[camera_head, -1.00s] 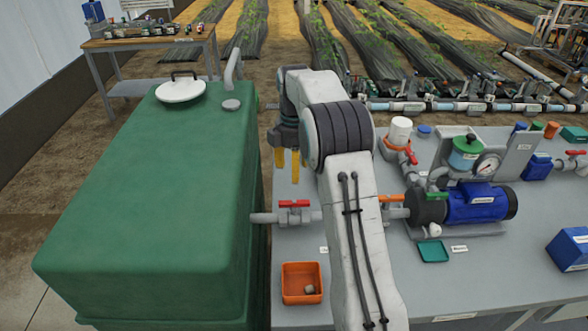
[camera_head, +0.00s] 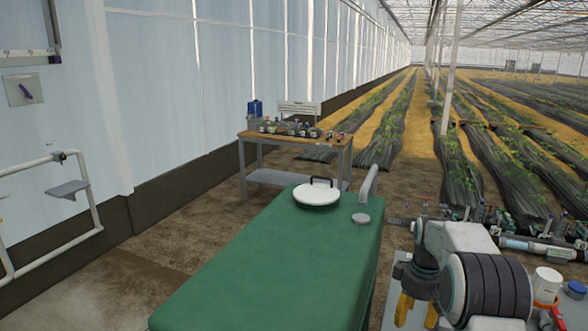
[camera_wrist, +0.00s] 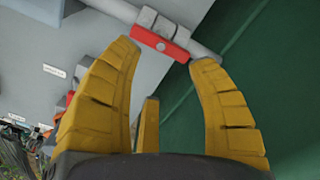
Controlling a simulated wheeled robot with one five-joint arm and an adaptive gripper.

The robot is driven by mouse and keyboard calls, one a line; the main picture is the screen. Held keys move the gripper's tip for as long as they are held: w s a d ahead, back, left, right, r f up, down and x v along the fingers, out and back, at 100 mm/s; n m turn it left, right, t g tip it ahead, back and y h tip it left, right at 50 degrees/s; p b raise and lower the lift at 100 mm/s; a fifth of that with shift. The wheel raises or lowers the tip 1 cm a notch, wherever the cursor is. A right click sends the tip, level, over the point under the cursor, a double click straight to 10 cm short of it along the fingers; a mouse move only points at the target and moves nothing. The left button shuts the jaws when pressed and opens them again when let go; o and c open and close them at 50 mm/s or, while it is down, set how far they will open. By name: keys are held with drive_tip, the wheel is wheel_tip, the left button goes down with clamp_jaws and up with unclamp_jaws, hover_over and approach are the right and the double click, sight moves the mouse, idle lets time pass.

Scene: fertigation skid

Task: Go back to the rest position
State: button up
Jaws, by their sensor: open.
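My gripper (camera_head: 417,310) hangs at the lower right of the head view, with yellow fingers pointing down beside the green tank (camera_head: 290,255). In the wrist view my gripper (camera_wrist: 165,60) has its fingers spread wide with nothing between them. A red valve handle (camera_wrist: 160,42) on a grey pipe (camera_wrist: 205,52) lies beyond the fingertips, apart from them as far as I can tell. The green tank wall (camera_wrist: 245,60) fills the right of the wrist view. Most of the grey skid top is out of the head view.
The tank has a white lid (camera_head: 317,194) and a bent grey pipe (camera_head: 370,180). A workbench (camera_head: 290,140) with small items stands behind it. A white pipe frame (camera_head: 95,200) stands at the left wall. Bare floor (camera_head: 150,235) lies left of the tank. A white canister (camera_head: 547,285) is at the right.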

drive_tip(key=s+a+f+m+g, duration=0.25)
drive_tip(key=s+m, duration=0.35)
drive_tip(key=s, duration=0.6)
drive_tip(key=s+a+r+n+t, duration=0.1)
drive_tip(key=s+a+r+t, duration=0.2)
drive_tip(key=s+r, duration=0.3)
drive_tip(key=s+a+r+t, duration=0.3)
drive_tip(key=s+a+r, duration=0.2)
drive_tip(key=s, duration=0.8)
drive_tip(key=shift+a+r+n, duration=0.25)
drive_tip(key=shift+r+n, duration=0.15)
drive_tip(key=shift+r, duration=0.15)
